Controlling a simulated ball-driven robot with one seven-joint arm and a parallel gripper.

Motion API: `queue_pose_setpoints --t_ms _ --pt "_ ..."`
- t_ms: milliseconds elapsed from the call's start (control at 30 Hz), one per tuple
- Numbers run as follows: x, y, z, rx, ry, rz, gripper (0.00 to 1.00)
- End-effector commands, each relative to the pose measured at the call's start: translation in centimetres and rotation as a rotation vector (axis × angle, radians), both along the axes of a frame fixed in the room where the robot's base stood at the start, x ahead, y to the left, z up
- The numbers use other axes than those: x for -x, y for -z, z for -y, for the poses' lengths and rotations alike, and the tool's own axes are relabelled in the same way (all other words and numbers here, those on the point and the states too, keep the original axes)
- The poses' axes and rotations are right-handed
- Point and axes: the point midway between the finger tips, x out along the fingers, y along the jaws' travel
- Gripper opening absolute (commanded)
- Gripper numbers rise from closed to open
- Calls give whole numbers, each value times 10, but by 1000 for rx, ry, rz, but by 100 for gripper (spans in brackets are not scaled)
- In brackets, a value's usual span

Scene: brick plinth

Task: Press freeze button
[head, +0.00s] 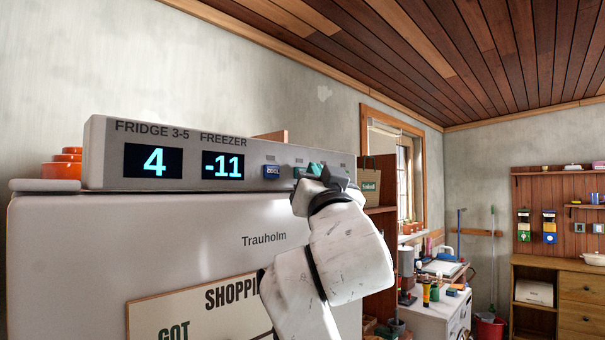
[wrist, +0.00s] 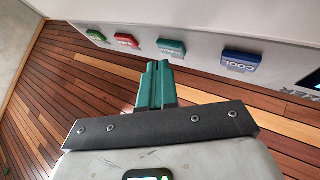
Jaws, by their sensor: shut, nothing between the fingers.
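The control panel (head: 195,180) is a grey strip on top of a white fridge, with displays reading 4 and -11. In the wrist view its buttons are a blue COOL button (wrist: 241,60), a teal button (wrist: 171,47) whose small label seems to read FREEZE, a red one (wrist: 127,41) and a green one (wrist: 96,35). The teal button also shows in the head view (head: 299,172), partly hidden by my gripper.
A shopping sign (head: 190,312) is on the fridge front. A shelf and a cluttered white cabinet (head: 437,312) stand at the right. A wooden dresser (head: 570,295) is farther right, with open space before it.

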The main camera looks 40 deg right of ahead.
Motion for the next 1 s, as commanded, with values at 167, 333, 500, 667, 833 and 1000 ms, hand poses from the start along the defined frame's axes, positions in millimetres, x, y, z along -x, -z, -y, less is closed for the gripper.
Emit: queue_pose_setpoints --t_ms 167,333,500,667,833,1000 --pt "0 0 0 0 0 0 0" --pt "0 0 0 0 0 0 0" --pt "0 0 0 0 0 0 0" --pt "-2 0 0 0 0 0 0" --pt "-8 0 -1 0 0 0 0" --pt "-9 -1 0 1 0 -1 0"
